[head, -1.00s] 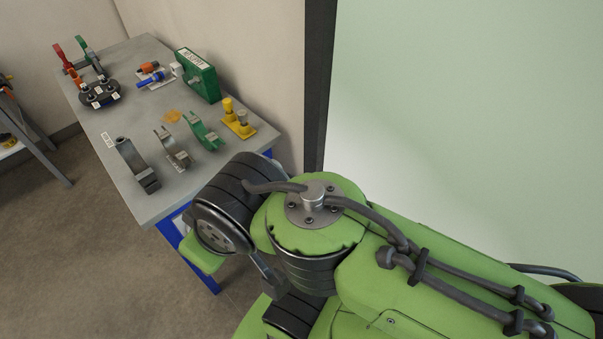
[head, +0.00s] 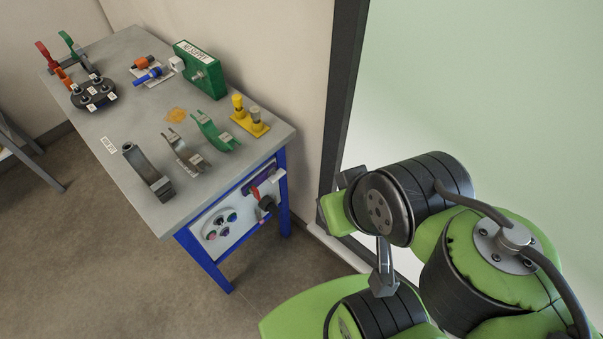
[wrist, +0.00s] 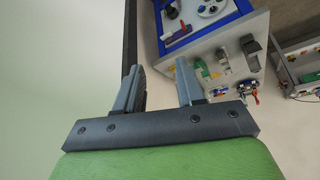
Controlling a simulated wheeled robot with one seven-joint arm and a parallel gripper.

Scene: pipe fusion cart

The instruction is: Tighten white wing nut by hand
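I cannot make out a white wing nut for certain in either view. A small white part (head: 177,64) sits at the left end of the green box on the bench, too small to identify. In the wrist view my gripper (wrist: 158,68) has its two grey fingers spread apart with nothing between them. It is well away from the bench (head: 130,215), which shows beyond the fingers, upside down, at the top right of the wrist view.
The bench holds a green box (head: 205,72), yellow posts (head: 247,116), curved clamps (head: 215,134), a black fixture (head: 95,92) and blue and orange fittings (head: 150,74). Its front has a white panel (head: 225,226) with a red-handled switch (head: 260,200). A dark door frame (head: 342,100) stands right of the bench. Floor before it is clear.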

